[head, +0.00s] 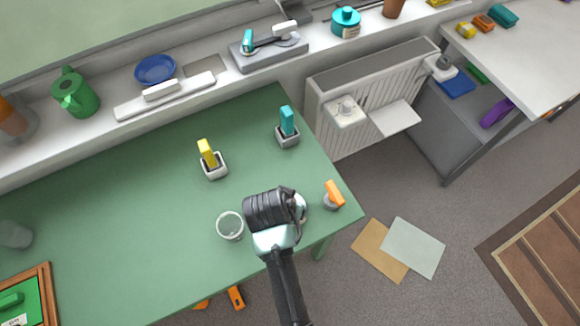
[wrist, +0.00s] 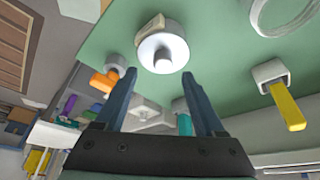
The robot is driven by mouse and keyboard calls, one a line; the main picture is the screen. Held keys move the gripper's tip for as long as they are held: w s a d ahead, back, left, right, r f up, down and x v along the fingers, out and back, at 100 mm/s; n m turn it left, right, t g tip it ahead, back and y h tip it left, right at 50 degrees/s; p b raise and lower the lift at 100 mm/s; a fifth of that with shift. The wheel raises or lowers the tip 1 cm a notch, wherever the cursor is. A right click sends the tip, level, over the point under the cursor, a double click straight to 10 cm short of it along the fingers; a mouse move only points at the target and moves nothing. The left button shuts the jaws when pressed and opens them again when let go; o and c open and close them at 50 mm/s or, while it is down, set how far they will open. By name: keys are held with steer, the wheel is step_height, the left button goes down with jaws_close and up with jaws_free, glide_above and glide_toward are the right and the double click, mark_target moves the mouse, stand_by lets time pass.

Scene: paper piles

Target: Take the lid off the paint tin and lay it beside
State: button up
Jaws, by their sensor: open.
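The paint tin (wrist: 146,28) appears in the wrist view as a pale round tin with a beige patch on its side. Its grey lid (wrist: 163,52) is on it, with a round knob in the middle. In the head view the tin (head: 301,208) is mostly hidden behind my gripper, near the green table's right end. My gripper (wrist: 158,75) is open and empty. Its two fingers point toward the tin, and the lid shows just beyond the fingertips. I cannot tell whether they touch.
An orange-topped holder (head: 334,194) is close on the right, near the table edge. A yellow-topped holder (head: 210,160) and a teal-topped holder (head: 287,125) stand farther back.

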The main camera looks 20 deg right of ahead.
steer(key=shift+x, duration=2.15)
steer(key=shift+w+a, duration=0.1)
steer(key=shift+a, duration=0.1)
jaws_close()
